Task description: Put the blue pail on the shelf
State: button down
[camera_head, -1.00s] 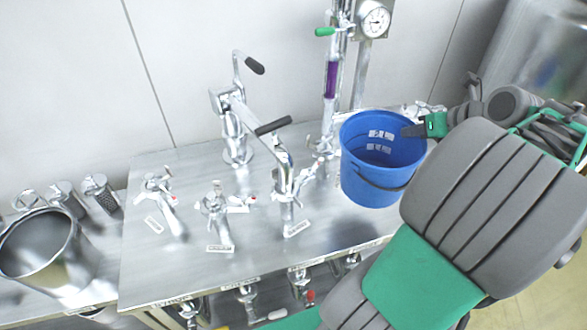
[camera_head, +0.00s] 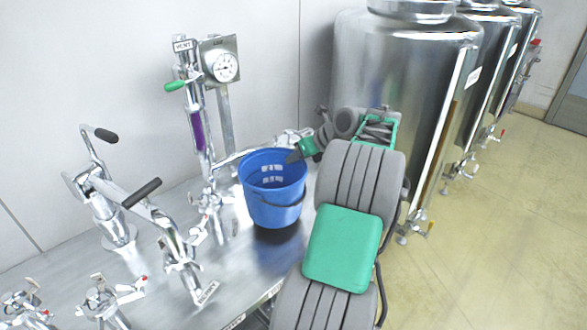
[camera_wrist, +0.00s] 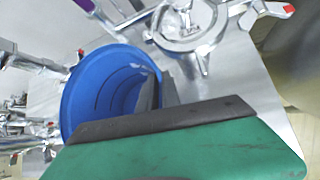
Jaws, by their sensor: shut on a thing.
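The blue pail (camera_head: 273,205) is upright over the right end of the steel table (camera_head: 262,262) in the head view. I cannot tell whether its base touches the surface. My gripper (camera_head: 294,157) is shut on the pail's right rim. In the wrist view the pail's open mouth (camera_wrist: 105,90) shows empty inside, and my gripper (camera_wrist: 152,98) has a finger at its rim. I cannot make out which surface is the shelf.
Several chrome taps (camera_head: 180,255) stand on the table left of the pail. A gauge (camera_head: 224,67) on a post rises behind it. Large steel tanks (camera_head: 400,85) stand at the right, with clear yellow floor (camera_head: 490,230) beyond.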

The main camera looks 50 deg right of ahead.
aim_at(295, 167)
jog(key=f, duration=0.3)
jog(key=shift+w+d+f, duration=0.2)
jog(key=shift+f, duration=0.15)
jog(key=c, duration=1.6)
grip_release()
jog(key=shift+f, duration=0.1)
jog(key=shift+o, duration=0.2)
